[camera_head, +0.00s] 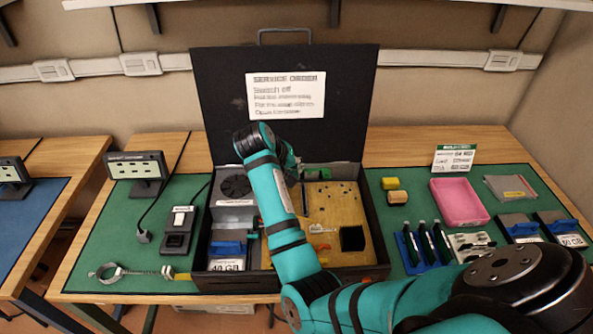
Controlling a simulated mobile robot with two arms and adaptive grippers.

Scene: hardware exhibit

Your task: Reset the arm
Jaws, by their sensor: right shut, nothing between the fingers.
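My right arm, teal with black bands, comes in from the lower right and reaches over the open black case (300,62). The wrist end of the arm is in front of the case's raised lid. My right gripper (292,178) is mostly hidden behind my own forearm; it is shut and holds nothing. My left gripper is not in view. Inside the case are a round fan (235,187) at the left and a tan board (338,205) at the right. A printed service order sheet (286,96) is on the lid.
The green mat between these is partly clear.

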